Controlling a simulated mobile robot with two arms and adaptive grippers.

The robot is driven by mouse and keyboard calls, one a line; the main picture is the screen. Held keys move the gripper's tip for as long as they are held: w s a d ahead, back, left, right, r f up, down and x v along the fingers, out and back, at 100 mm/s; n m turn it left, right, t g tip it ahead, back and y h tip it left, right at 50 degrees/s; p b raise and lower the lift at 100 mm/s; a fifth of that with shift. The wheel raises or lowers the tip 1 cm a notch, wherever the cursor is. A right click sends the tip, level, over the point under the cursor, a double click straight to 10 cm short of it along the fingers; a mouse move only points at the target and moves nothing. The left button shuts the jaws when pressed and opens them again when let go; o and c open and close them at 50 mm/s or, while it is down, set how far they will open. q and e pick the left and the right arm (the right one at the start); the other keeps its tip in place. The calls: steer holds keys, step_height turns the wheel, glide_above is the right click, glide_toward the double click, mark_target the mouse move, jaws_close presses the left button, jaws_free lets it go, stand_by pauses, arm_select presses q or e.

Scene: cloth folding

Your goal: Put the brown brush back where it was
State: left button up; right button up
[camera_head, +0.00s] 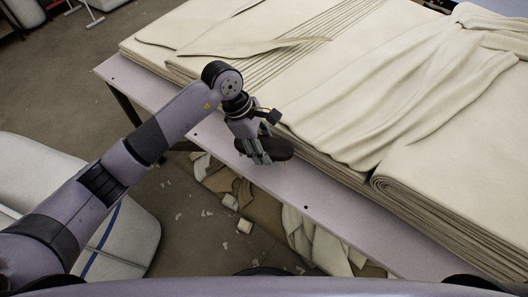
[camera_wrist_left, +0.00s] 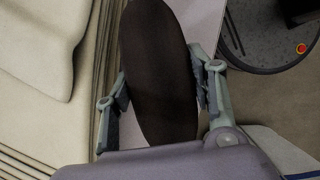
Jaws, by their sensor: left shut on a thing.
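The brown brush (camera_head: 277,149) is a dark, oval piece at the table's near edge, beside the stacked cloth. My left gripper (camera_head: 258,151) is shut on it from above. In the left wrist view the brush (camera_wrist_left: 160,70) lies long and dark between the two fingers of the left gripper (camera_wrist_left: 160,92). Whether the brush touches the table top or hangs just above it, I cannot tell. My right gripper does not show in either view.
The purple-grey table (camera_head: 300,194) has a bare strip along its near edge. Thick layers of cream cloth (camera_head: 330,80) fill the rest of it. Cloth scraps (camera_head: 305,235) lie on the floor below. A pale bulky bundle (camera_head: 125,235) stands at the left.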

arm_select(q)
step_height(320, 180, down, 4)
steer(key=shift+f, duration=0.1)
steer(key=shift+f, duration=0.15)
steer(key=o, duration=1.1)
steer(key=shift+r, duration=0.2)
steer(key=v, duration=1.2)
steer(key=shift+b, duration=0.35)
